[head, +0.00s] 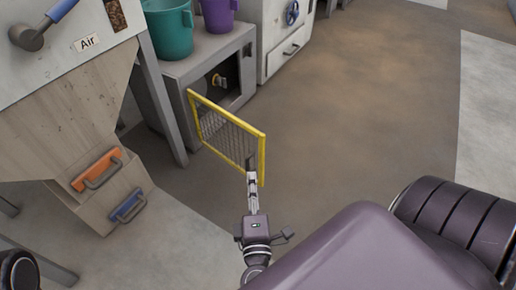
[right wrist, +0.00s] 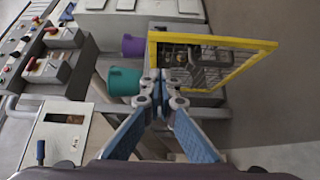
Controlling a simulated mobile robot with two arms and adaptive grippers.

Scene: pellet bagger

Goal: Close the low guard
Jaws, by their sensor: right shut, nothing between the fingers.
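The low guard (head: 228,130) is a yellow frame with wire mesh. In the head view it stands swung open, out from the front of a grey cabinet (head: 185,85). The cabinet's dark opening shows behind it, with a brass-coloured fitting (head: 217,80) inside. My right gripper (head: 251,178) is shut and empty, its tips at the guard's lower part near the free edge. In the right wrist view the shut fingertips (right wrist: 158,82) are beside the left edge of the guard (right wrist: 212,43). I cannot tell whether they touch it. My left gripper does not show.
A teal bucket (head: 168,32) and a purple bucket (head: 218,15) stand on the cabinet. To the left is a hopper machine with an orange handle (head: 97,169) and a blue handle (head: 128,206). Open floor (head: 370,100) lies to the right.

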